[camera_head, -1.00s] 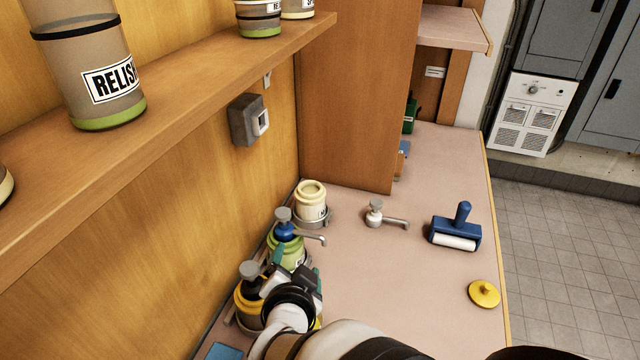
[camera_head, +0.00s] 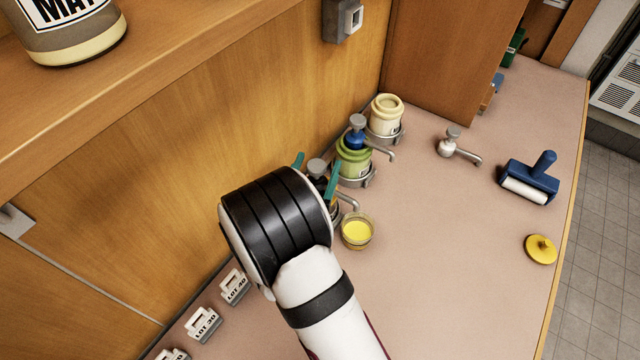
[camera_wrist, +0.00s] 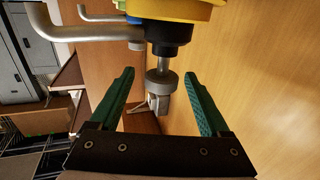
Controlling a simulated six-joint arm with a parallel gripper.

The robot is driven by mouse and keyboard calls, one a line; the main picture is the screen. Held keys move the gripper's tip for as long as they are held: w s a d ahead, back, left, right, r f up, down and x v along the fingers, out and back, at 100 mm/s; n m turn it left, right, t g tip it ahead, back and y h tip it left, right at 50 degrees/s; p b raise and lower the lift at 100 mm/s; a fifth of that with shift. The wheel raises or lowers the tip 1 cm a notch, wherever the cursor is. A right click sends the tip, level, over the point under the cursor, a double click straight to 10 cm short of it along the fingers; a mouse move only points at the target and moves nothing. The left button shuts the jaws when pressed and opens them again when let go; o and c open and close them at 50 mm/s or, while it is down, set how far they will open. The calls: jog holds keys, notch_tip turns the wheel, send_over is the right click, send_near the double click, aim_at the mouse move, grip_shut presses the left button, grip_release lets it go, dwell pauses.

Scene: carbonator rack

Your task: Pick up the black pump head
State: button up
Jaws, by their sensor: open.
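The black pump head (camera_wrist: 168,38) has a grey knob (camera_wrist: 163,84) and a grey spout (camera_wrist: 62,28). In the wrist view it sits on a yellow container (camera_wrist: 185,10) and appears upside down. My gripper (camera_wrist: 163,95) is open, with one green finger on each side of the grey knob, apart from it. In the head view the pump's grey knob (camera_head: 317,168) shows between the teal fingers of my gripper (camera_head: 317,167). My dark wrist hides most of the yellow container there.
A green jar (camera_head: 352,172) with a blue pump head (camera_head: 356,138) and a cream jar (camera_head: 386,115) stand close behind. A small cup of yellow (camera_head: 357,232) sits under the spout. A white pump (camera_head: 453,146), blue roller (camera_head: 530,180) and yellow lid (camera_head: 541,249) lie right.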

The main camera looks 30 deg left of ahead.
aim_at(319, 159)
jog(key=x, duration=0.3)
jog(key=shift+w+a, duration=0.15)
jog(key=shift+w, duration=0.1)
grip_shut()
dwell(1.1)
